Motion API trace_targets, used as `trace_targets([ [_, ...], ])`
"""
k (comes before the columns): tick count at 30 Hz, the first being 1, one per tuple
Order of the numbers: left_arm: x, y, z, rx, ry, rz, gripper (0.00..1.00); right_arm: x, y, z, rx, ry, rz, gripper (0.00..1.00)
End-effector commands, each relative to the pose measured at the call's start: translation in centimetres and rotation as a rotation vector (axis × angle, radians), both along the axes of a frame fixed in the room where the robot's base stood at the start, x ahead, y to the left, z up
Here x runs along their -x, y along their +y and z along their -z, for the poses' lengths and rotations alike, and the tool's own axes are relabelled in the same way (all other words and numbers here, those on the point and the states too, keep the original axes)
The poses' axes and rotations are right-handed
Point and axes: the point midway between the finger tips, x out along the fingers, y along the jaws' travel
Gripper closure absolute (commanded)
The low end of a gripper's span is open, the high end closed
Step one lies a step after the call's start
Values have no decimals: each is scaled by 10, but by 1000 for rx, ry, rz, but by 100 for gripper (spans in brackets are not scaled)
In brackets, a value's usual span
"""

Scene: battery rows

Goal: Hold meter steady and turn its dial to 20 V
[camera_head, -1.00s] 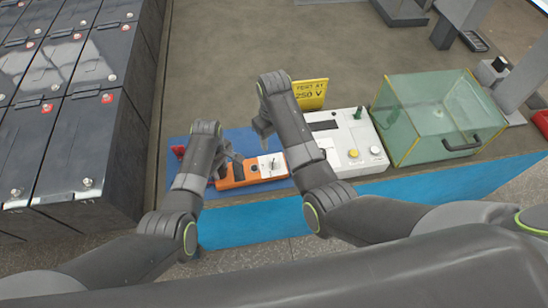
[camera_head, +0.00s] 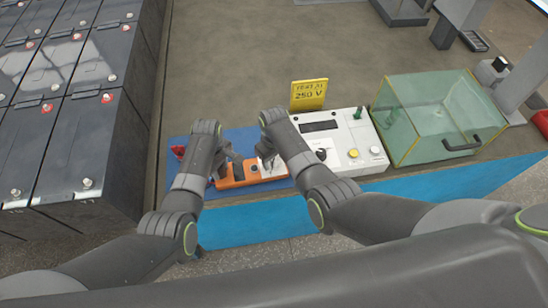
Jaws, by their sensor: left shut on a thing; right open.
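The orange meter (camera_head: 250,171) lies on a blue mat (camera_head: 243,142) on the table. My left gripper (camera_head: 228,172) is shut on the meter's left part. My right gripper (camera_head: 266,159) is open over the white right end of the meter, where a dark spot shows. The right arm's wrist hides part of that end, and I cannot tell whether its fingers touch the dial. The dial's setting is too small to read.
A white tester box (camera_head: 346,148) with knobs stands right of the meter, a yellow "250 V" sign (camera_head: 309,95) behind it. A clear green-tinted box (camera_head: 430,117) is further right. A red object (camera_head: 179,152) lies left. Black batteries (camera_head: 75,150) fill the left.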

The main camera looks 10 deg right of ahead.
Motion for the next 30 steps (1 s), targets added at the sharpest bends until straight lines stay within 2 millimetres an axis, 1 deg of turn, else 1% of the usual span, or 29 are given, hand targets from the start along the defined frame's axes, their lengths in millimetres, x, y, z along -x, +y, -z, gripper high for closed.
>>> trace_targets([
  [6,0,0,0,-1,1,0,99,0,0,0,0,0,0,50],
  [7,0,0,0,-1,1,0,99,0,0,0,0,0,0,52],
  [15,0,0,0,-1,1,0,99,0,0,0,0,0,0,88],
  [17,0,0,0,-1,1,0,99,0,0,0,0,0,0,94],
  [25,0,0,0,-1,1,0,99,0,0,0,0,0,29,95],
  [30,0,0,0,-1,1,0,99,0,0,0,1,0,106,95],
])
